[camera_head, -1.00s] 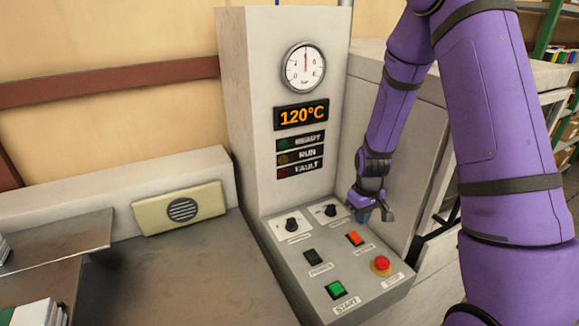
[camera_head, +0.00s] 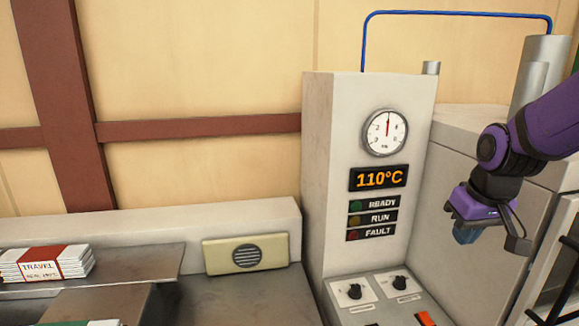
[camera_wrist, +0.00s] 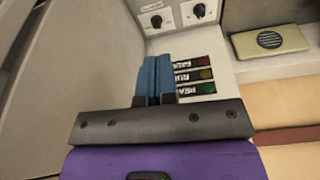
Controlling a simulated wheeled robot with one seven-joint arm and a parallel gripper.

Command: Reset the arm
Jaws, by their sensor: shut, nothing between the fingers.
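My purple arm reaches in from the right in the head view. My gripper (camera_head: 467,234) hangs in the air to the right of the control cabinet's front, above the level of its knobs. In the wrist view the blue fingers of my gripper (camera_wrist: 153,78) lie side by side, closed together with nothing between them. The grey control cabinet (camera_head: 317,150) has a round gauge (camera_head: 385,132) and a display (camera_head: 378,178) reading 110°C. Below are READY, RUN and FAULT lamps (camera_head: 373,219). The lower panel's buttons are mostly cut off.
Two black knobs (camera_head: 354,291) sit on the sloping panel, with an orange-red button (camera_head: 425,318) at the bottom edge. A beige speaker box (camera_head: 245,255) leans by the wall at left. Packs labelled TRAVEL (camera_head: 45,263) lie on a metal shelf. A grey housing (camera_head: 470,125) stands behind my arm.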

